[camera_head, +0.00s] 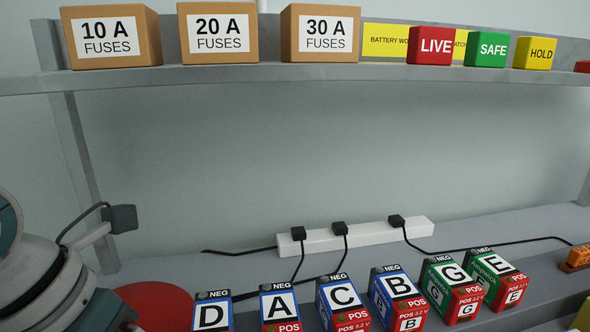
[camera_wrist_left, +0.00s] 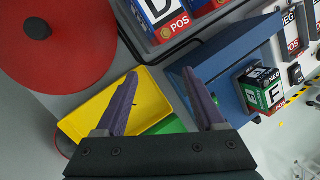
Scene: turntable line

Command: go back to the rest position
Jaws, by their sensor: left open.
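My left gripper (camera_wrist_left: 155,95) shows in the left wrist view with its two purple fingers spread wide. Nothing is held between them. A yellow tray (camera_wrist_left: 85,122) and a green surface lie beyond and below the fingers. In the head view my left arm comes in at the lower left, and its gripper is not visible there. My right gripper is in neither view.
A red disc (camera_head: 150,300) sits beside my left arm; it shows with a black knob in the wrist view (camera_wrist_left: 65,60). Lettered batteries (camera_head: 340,297) stand in a row. A blue box (camera_wrist_left: 225,62) is near the right finger. A shelf (camera_head: 300,74) holds fuse boxes.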

